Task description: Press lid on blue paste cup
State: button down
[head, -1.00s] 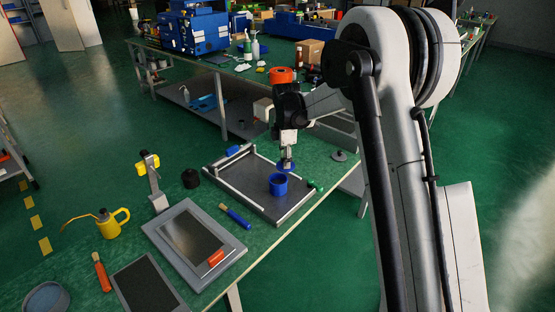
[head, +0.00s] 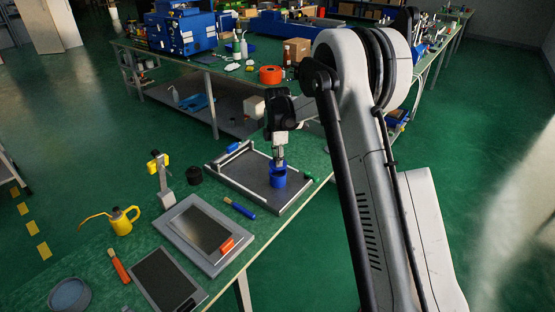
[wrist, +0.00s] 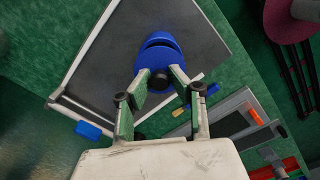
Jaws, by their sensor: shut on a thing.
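The blue paste cup (head: 278,180) stands upright on the dark board of a metal-framed tray (head: 248,178). It also shows in the wrist view (wrist: 158,26). My gripper (head: 280,161) is right above the cup, with its fingers pointing down. In the wrist view my gripper (wrist: 160,76) is shut on the dark knob of the blue lid (wrist: 147,61). The lid overlaps the cup's mouth, and a dark crescent of the opening shows beyond its edge. I cannot tell whether the lid touches the rim. My fingers partly hide the lid.
The tray has a blue-ended bar (head: 234,148) and a green handle (head: 308,176). A blue-handled tool (head: 238,208), a black round pot (head: 194,175), a yellow oil can (head: 122,221) and a grey framed panel (head: 200,230) lie or stand to the left on the green bench.

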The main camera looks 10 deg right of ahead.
jog(key=shift+f, duration=0.15)
jog(key=shift+f+b, duration=0.6)
jog(key=shift+b, duration=0.1)
jog(key=shift+f+b, duration=1)
jog(key=shift+b, duration=0.3)
dwell(2.0)
jog(key=c, duration=1.5)
grip_release()
jog(key=shift+r, duration=0.15)
jog(key=shift+r+p, duration=1.15)
jog(key=shift+r, duration=1.75)
